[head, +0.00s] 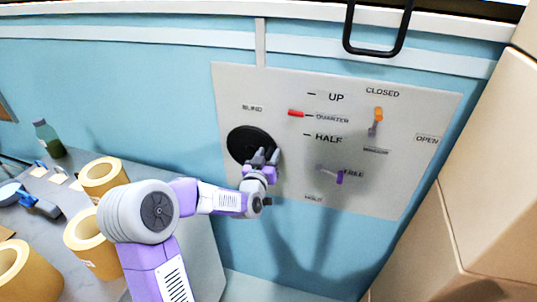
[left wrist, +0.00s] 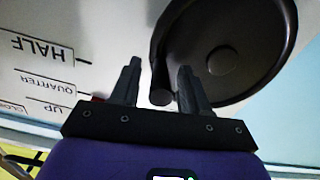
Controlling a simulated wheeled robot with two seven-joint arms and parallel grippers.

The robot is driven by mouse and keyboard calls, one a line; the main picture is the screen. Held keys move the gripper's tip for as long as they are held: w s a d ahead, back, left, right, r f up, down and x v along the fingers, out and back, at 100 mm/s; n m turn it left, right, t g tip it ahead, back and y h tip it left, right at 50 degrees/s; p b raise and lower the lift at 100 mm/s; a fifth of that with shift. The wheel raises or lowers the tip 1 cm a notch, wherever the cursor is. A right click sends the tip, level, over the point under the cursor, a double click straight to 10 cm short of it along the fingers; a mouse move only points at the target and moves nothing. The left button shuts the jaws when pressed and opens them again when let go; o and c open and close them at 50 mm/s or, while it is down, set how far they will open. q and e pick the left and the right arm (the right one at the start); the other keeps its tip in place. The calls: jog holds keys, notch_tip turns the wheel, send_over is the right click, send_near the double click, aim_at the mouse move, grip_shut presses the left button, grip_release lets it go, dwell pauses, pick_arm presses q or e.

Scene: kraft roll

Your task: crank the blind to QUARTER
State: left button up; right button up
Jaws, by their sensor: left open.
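The blind crank is a black disc (head: 247,144) on the white panel, under the label BLIND. My left gripper (head: 264,157) is at the disc's lower right edge with its jaws open. In the left wrist view, the crank's dark knob (left wrist: 162,97) sits between the open fingers (left wrist: 158,85), closer to the right-hand one. The wheel's rim (left wrist: 285,45) shows beyond. The red pointer (head: 295,113) is at or very near the QUARTER mark (head: 310,116), between UP and HALF. My right gripper is not in view.
An orange lever (head: 377,116) is below CLOSED. A purple lever (head: 336,174) is beside FREE. A black handle (head: 377,50) hangs above the panel. Several tan rolls (head: 103,174) and a green bottle (head: 48,138) stand on the counter at left. Tan boxes (head: 490,170) stand at right.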

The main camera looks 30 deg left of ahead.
pick_arm(q)
jog(key=shift+w, duration=0.1)
grip_shut()
jog(key=shift+a, duration=0.1)
dwell(0.3)
